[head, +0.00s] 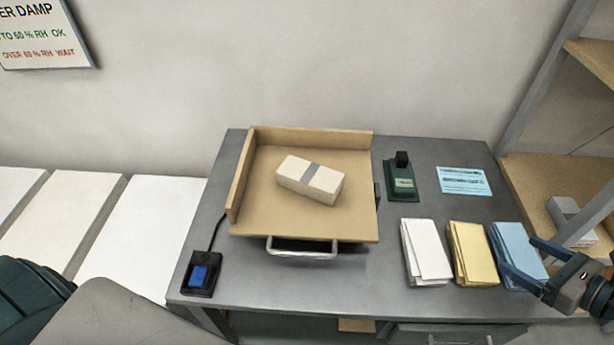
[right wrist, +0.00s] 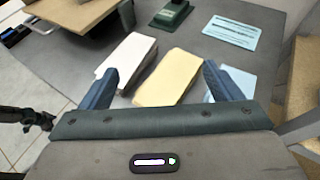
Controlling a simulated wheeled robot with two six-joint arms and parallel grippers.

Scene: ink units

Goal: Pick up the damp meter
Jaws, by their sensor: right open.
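My left gripper is not in view.
White (head: 425,252), yellow (head: 472,252) and blue (head: 520,250) paper stacks line the front right. A light blue card (head: 464,181) lies right of the device. The wooden tray (head: 250,215) holds a banded white block (head: 310,180). A blue-buttoned box (head: 201,275) sits front left. Shelving (head: 535,170) borders the right.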

